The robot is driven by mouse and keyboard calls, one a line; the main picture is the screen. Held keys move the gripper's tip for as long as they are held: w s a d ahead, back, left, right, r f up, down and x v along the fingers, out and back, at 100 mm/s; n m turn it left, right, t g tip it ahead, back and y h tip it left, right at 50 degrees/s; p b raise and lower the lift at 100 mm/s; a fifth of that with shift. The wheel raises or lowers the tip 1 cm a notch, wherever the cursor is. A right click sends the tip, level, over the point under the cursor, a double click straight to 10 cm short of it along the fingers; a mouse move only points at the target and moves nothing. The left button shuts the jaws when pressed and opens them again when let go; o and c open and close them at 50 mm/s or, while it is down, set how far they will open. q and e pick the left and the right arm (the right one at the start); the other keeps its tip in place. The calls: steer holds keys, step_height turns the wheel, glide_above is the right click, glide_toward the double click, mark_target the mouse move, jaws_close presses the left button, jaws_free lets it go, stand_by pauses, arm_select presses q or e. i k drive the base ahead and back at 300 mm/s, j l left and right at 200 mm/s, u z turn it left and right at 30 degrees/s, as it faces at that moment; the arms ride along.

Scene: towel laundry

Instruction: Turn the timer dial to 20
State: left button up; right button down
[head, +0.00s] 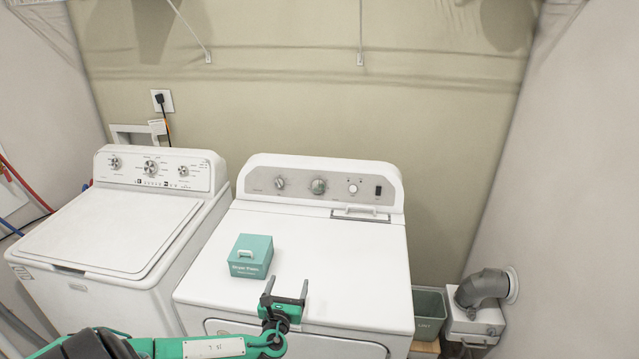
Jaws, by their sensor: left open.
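The dryer (355,255) is the white machine on the right, with a grey control panel along its raised back. The panel carries a larger greenish dial (319,186) in the middle, a smaller knob (280,183) on its left and a white button or knob (353,188) on its right. The numbers around the dials are too small to read. My left gripper (286,288) is open and empty over the front of the dryer top, its fingers pointing toward the back. It is well short of the panel and touches no dial. My right gripper does not show.
The washer (115,228) stands on the left. A green bin (429,312) and grey duct (482,288) are at right. The dryer top's right side is clear.

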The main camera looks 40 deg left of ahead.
mark_target(318, 186)
steer(key=i+j, duration=0.9)
steer(key=i, duration=0.2)
